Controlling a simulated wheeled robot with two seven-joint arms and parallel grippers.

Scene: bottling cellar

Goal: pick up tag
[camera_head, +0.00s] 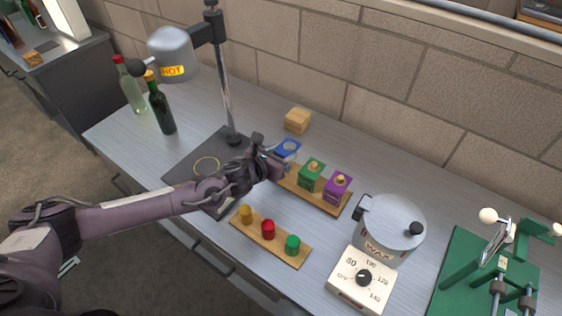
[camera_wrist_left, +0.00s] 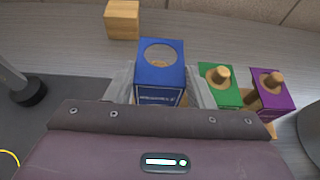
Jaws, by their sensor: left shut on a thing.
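The blue tag (camera_head: 289,147) is box-like, with a round hole in its top and pale lettering on its front. It also shows in the left wrist view (camera_wrist_left: 160,54), between the pale fingers of my left gripper (camera_wrist_left: 160,92), which is shut on it. In the head view, my left gripper (camera_head: 281,163) is at the left end of a wooden rack (camera_head: 322,203). A green tag (camera_head: 311,176) and a purple tag (camera_head: 337,188) sit on this rack with wooden pegs through their holes. The blue tag's lower part is hidden. My right gripper is not in view.
A second board (camera_head: 270,243) with yellow, red and green pieces lies in front. A wooden block (camera_head: 297,120) is behind. Two bottles (camera_head: 160,106) and a lamp-like heater marked HOT (camera_head: 173,53) stand left; a wax pot (camera_head: 388,233), dial box (camera_head: 361,281) and green press (camera_head: 470,270) stand right.

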